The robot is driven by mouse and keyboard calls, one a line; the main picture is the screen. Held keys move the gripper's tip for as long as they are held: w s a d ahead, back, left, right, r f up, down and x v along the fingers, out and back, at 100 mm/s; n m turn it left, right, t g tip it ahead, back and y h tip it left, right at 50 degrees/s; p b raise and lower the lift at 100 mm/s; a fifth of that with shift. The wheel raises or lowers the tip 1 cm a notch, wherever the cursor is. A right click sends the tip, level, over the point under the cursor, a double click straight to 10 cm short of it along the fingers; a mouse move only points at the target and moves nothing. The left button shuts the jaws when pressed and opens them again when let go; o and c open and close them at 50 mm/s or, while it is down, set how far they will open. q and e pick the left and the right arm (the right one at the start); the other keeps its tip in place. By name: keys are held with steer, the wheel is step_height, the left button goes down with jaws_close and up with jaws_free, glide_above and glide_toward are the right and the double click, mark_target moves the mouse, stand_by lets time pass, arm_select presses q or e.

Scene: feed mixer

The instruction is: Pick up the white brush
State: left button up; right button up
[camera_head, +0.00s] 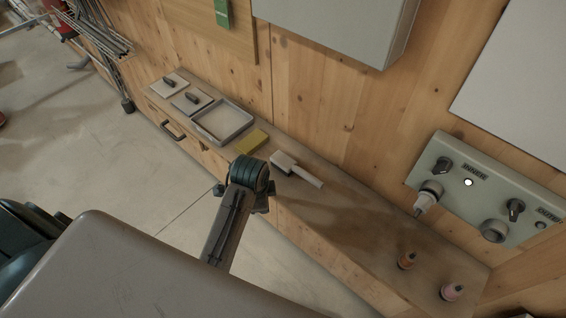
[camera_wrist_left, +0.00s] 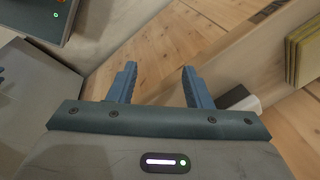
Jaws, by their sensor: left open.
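The white brush (camera_head: 302,173), with a pale block head and a straight handle, lies on the wooden shelf among other items. In the left wrist view, a white and dark piece (camera_wrist_left: 248,103) just right of my right-hand finger looks like part of the brush, mostly hidden behind the gripper. My left gripper (camera_wrist_left: 158,72) is open, with nothing between its two blue-grey fingers. In the head view, my left arm's wrist is beside the shelf's front edge, left of the brush, and hides its fingers. My right gripper is not seen.
A control panel (camera_head: 470,205) is on the wall.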

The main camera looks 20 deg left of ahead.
mark_target(296, 168)
arm_select(q)
steer(key=w+d+r+m+h, duration=0.1)
steer(key=w+d+r+m, duration=0.4)
steer(key=w+r+m, duration=0.5)
steer(key=shift+n+g, duration=0.3)
steer(key=f, duration=0.1)
steer(key=f+b, duration=0.2)
steer(key=f, duration=0.1)
steer(key=shift+w+d, duration=0.3)
steer(key=shift+w, duration=0.05)
steer(key=shift+w+f+p, duration=0.3)
steer(key=shift+f+p, duration=0.15)
steer(key=shift+p, duration=0.05)
steer(key=f+p, duration=0.1)
steer(key=w+f, duration=0.1)
steer(key=f, duration=0.1)
steer(key=shift+a+f+p, duration=0.15)
steer(key=shift+p, duration=0.2)
steer(key=shift+w+f, duration=0.15)
steer(key=shift+f, duration=0.35)
jaws_close()
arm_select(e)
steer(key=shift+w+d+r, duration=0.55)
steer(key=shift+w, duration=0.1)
